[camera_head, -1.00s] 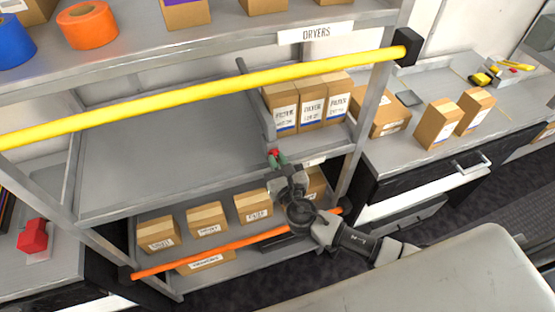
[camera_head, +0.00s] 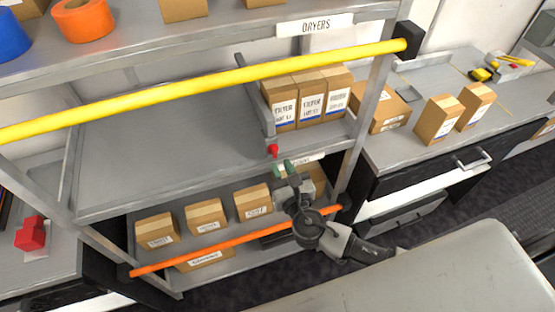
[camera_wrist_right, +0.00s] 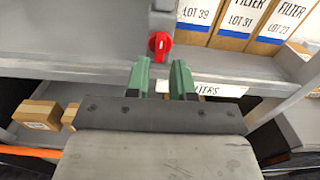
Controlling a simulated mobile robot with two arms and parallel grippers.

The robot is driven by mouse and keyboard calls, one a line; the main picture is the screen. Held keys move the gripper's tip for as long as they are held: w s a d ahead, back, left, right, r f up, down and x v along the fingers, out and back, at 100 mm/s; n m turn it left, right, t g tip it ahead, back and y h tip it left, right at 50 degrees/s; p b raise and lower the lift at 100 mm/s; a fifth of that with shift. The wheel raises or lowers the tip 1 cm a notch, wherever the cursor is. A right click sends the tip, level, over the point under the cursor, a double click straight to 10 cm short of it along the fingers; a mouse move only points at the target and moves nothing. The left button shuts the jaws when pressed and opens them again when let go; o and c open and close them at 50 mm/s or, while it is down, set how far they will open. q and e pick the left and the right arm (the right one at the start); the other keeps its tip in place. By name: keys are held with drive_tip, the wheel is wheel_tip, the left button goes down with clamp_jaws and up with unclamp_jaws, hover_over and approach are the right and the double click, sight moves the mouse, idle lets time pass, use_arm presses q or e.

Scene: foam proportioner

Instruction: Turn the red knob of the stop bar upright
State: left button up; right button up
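The red knob (camera_head: 273,151) sits at the front end of the grey stop bar (camera_head: 256,98), at the shelf's front edge. In the right wrist view the knob (camera_wrist_right: 160,45) shows a round red face with a raised grip that looks close to upright; its exact angle is hard to tell. My right gripper (camera_head: 283,167) is just in front of and below the knob, apart from it. In the right wrist view its two green fingers (camera_wrist_right: 161,78) stand apart with nothing between them, the knob beyond their tips. My left gripper is not in view.
Filter boxes (camera_head: 310,98) stand right of the stop bar; the shelf (camera_head: 165,150) left of it is bare. A yellow bar (camera_head: 200,89) crosses above, and an orange bar (camera_head: 235,244) crosses below by small boxes (camera_head: 205,215). A counter (camera_head: 410,155) lies right.

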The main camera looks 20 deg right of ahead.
drive_tip(key=s+b, duration=0.1)
drive_tip(key=s, duration=0.6)
drive_tip(key=shift+d, duration=0.15)
